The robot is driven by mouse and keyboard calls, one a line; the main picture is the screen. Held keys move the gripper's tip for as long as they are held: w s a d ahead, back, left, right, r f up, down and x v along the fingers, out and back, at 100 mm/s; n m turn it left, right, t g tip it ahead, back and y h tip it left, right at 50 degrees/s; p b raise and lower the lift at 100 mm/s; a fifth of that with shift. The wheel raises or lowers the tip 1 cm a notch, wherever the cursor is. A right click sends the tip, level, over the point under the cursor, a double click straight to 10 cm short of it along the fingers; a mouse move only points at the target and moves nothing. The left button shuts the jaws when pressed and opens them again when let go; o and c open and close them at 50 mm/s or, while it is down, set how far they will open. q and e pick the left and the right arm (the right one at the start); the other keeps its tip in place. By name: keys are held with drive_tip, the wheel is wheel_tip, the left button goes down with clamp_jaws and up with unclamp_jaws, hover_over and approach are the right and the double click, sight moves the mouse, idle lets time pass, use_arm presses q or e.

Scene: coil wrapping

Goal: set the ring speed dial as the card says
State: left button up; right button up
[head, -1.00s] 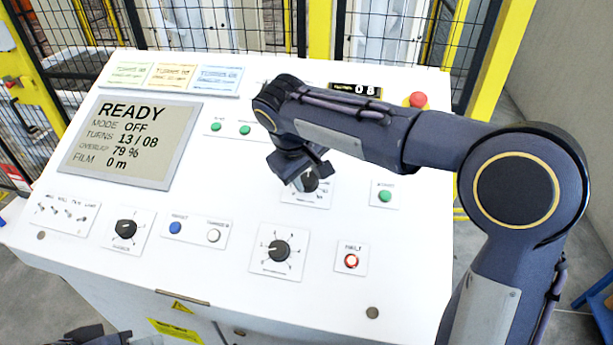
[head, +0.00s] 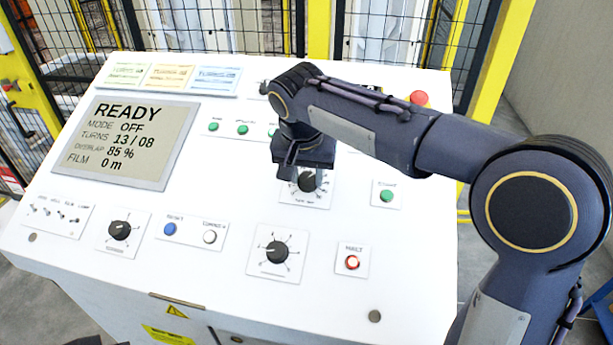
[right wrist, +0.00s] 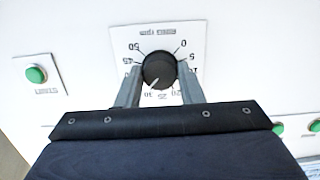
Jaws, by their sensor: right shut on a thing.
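The ring speed dial (right wrist: 158,70) is a black round knob on a white plate with a printed scale, seen upside down in the right wrist view. Its white pointer mark lies towards the 30. In the head view the dial (head: 308,182) sits right of the panel's middle, partly covered by my gripper. My right gripper (right wrist: 156,88) is shut on the dial, one finger on each side. Three cards, green (head: 126,72), orange (head: 168,76) and blue (head: 214,79), lie along the panel's top left; their writing is too small to read. My left gripper does not show.
The screen (head: 127,142) reads READY, mode OFF, turns 13/08, overlap 85 %, film 0 m. Two other black dials (head: 120,231) (head: 277,249) sit lower on the panel. A green button (head: 387,196) and a red stop button (head: 419,98) are to the right.

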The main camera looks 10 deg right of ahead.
drive_tip(key=shift+m, duration=0.8)
drive_tip(key=o, duration=1)
drive_tip(key=shift+c, duration=0.2)
drive_tip(key=v, duration=0.7)
drive_tip(key=shift+r, duration=0.45)
drive_tip(key=shift+s, duration=0.15)
